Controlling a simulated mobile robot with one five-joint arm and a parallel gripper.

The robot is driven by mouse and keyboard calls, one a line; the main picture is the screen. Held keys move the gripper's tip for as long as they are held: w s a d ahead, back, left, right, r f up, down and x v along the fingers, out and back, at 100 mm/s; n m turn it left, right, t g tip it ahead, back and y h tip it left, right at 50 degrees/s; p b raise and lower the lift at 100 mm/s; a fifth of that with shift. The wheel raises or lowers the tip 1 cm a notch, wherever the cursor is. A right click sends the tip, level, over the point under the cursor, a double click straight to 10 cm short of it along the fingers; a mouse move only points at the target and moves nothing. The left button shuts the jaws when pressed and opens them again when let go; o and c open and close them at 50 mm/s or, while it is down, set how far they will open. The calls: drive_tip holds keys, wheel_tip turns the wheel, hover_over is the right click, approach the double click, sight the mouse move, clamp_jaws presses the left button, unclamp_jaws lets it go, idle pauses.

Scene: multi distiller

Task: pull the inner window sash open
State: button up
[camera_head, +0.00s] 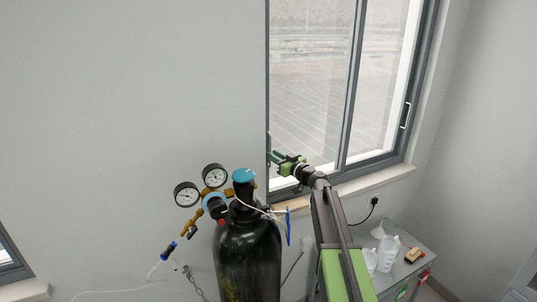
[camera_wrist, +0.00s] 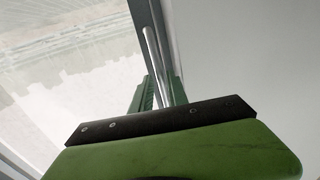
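The window has two tall glass sashes in dark grey frames. The left sash (camera_head: 309,80) has a thin upright metal handle (camera_head: 268,141) at its left edge. In the wrist view the handle (camera_wrist: 152,52) is a pale bar running down between my two green fingers. My gripper (camera_head: 274,155) is at this handle, by the sash's left side. In the wrist view my gripper (camera_wrist: 160,88) has its fingers close together, one on each side of the bar, and looks shut on it. The fingers' exact contact is partly hidden. The right sash (camera_head: 378,80) has its own handle (camera_head: 405,115).
A black gas cylinder (camera_head: 248,262) with a blue-topped valve and gauges (camera_head: 187,194) stands left of my arm, close below the window. A grey cabinet (camera_head: 412,262) with white bottles is at the right. The stone sill (camera_head: 375,183) runs under the window.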

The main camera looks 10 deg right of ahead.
sight(270, 164)
drive_tip(key=shift+x, duration=1.55)
clamp_jaws()
drive_tip(key=shift+s, duration=0.1)
